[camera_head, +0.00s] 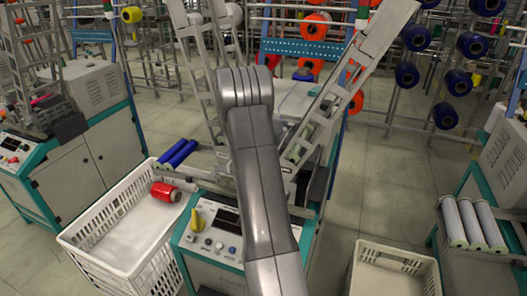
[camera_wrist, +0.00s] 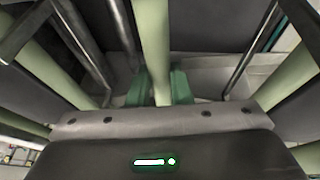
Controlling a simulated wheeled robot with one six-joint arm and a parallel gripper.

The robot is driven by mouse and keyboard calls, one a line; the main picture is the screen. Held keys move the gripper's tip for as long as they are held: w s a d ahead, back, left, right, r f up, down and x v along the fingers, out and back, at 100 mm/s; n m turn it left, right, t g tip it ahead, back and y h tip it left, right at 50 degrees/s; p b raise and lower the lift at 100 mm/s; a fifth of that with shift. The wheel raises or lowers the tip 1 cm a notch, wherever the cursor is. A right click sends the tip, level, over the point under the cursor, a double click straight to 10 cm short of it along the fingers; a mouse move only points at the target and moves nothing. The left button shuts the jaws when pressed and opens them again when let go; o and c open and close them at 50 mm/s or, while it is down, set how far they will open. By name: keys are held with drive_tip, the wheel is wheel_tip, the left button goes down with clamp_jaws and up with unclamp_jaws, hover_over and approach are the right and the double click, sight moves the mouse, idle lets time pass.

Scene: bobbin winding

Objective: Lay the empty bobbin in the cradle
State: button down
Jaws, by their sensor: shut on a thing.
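My gripper (camera_wrist: 163,86) shows in the wrist view with its two green fingers on either side of a pale green bare tube, the empty bobbin (camera_wrist: 152,38). It is shut on this bobbin, which runs up out of the top of the picture. Other pale green tubes lie to the left (camera_wrist: 48,72) and right (camera_wrist: 290,78) of it. In the head view my arm hides my gripper and the held bobbin in front of the winding machine (camera_head: 222,262). I cannot make out the cradle clearly, nor tell whether the bobbin touches it.
Metal rods stand left (camera_wrist: 85,45) and right (camera_wrist: 252,48) of my gripper. Slanted frame arms (camera_head: 350,75) rise beside my arm. Blue rolls (camera_head: 180,153) lie at the machine's left. A white crate (camera_head: 100,262) holds a red bobbin (camera_head: 165,192); another crate (camera_head: 400,258) stands at right.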

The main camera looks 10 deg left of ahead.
drive_tip(key=shift+f+b, duration=0.3)
drive_tip(key=shift+b, duration=0.15)
idle(0.5)
drive_tip(key=c, duration=1.2)
unclamp_jaws()
drive_tip(key=shift+c, duration=0.2)
drive_tip(key=v, duration=1.4)
drive_tip(key=shift+b, duration=0.35)
drive_tip(key=shift+w+d, duration=0.1)
